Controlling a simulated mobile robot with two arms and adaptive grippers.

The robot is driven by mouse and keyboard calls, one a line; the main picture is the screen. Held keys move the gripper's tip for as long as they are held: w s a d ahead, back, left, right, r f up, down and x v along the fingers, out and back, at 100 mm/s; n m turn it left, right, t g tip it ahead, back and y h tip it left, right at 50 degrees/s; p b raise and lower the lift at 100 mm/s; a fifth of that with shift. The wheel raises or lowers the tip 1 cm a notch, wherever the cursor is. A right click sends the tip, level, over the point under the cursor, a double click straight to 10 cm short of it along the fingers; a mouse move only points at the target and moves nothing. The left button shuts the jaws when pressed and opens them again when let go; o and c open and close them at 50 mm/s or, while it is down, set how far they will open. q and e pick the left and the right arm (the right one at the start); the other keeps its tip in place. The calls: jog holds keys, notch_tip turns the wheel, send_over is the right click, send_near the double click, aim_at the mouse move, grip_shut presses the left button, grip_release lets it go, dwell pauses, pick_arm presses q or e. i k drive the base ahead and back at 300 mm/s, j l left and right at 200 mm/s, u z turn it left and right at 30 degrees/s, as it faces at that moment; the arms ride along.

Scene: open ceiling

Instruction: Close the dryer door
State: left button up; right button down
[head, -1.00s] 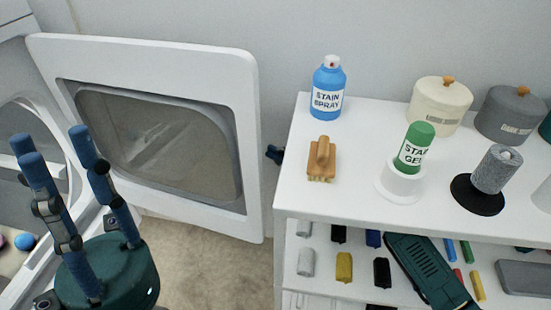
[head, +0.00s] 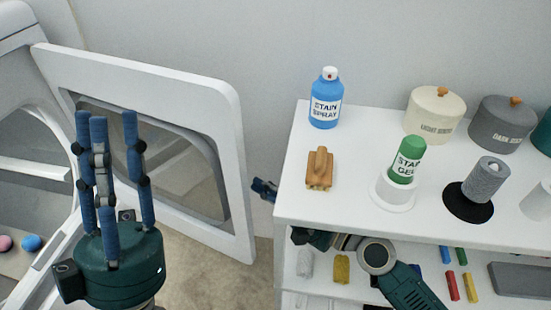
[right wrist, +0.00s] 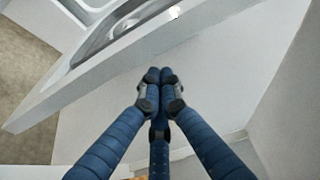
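The white dryer door (head: 238,150) with its dark window stands open, its hinge side by the dryer body (head: 30,95) at the left. My left gripper (head: 106,118) is open and empty, fingers upright, in front of the door's window in the head view. My right gripper (head: 264,189) shows only as blue fingertips between the door's free edge and the shelf. In the right wrist view, my right gripper (right wrist: 160,75) has its fingertips together with nothing seen between them. The door (right wrist: 75,85) slants across the upper left there; contact with the fingers is unclear.
A white shelf unit (head: 290,225) stands at the right. Small coloured balls (head: 31,242) lie inside the dryer. My right arm crosses the lower shelf.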

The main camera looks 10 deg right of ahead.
aim_at(205, 111)
jog(key=l, duration=0.2)
jog(key=k, duration=0.95)
